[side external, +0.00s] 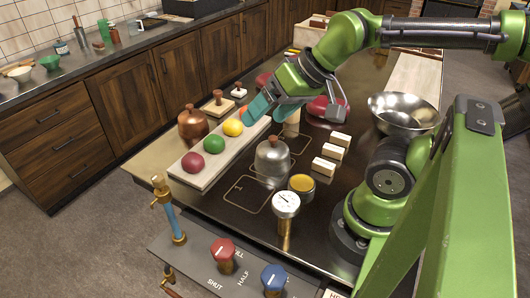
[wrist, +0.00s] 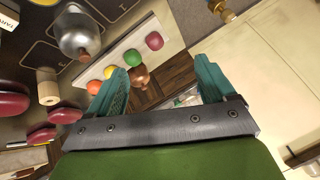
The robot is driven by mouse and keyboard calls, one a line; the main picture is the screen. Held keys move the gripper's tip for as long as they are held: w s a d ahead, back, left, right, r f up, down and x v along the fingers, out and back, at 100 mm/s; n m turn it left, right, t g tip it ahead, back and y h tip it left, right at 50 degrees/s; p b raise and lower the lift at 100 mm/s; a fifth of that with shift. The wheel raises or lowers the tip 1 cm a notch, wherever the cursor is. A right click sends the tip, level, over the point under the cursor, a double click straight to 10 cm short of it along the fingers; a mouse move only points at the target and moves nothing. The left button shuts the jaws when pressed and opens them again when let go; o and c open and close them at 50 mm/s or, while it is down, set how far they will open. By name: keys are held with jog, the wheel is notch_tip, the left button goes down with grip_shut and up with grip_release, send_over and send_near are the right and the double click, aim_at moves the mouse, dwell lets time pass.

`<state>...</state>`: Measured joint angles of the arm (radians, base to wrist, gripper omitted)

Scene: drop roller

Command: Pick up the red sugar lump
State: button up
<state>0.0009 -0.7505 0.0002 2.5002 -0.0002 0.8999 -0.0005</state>
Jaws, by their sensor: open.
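A dark red round lump (side external: 193,162) sits at the near end of a pale board (side external: 205,180). Beside it in a row are a green lump (side external: 213,143) and a yellow lump (side external: 233,127). In the wrist view the red lump (wrist: 154,41) is at the far end of the row, past the green one (wrist: 131,58). An orange lump (wrist: 95,87) is at the other end, partly behind a finger. My gripper (side external: 260,106) is over the orange end of the board, apart from the red lump. Its teal fingers (wrist: 159,70) are open, with nothing held between them.
A copper pot (side external: 193,124) stands just beyond the board. A metal dome (side external: 272,157) and a gauge (side external: 286,204) stand on the dark counter. Pale blocks (side external: 323,166), a steel bowl (side external: 403,112) and a red pad (side external: 328,107) are to the right.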

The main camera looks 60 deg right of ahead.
jog(key=shift+o, duration=0.2)
jog(key=n+g+h, duration=0.2)
jog(key=n+g, duration=0.2)
jog(key=g, duration=0.3)
send_over(191, 156)
notch_tip(191, 156, down, 16)
jog(key=shift+d+f, duration=0.1)
jog(key=shift+f, duration=3)
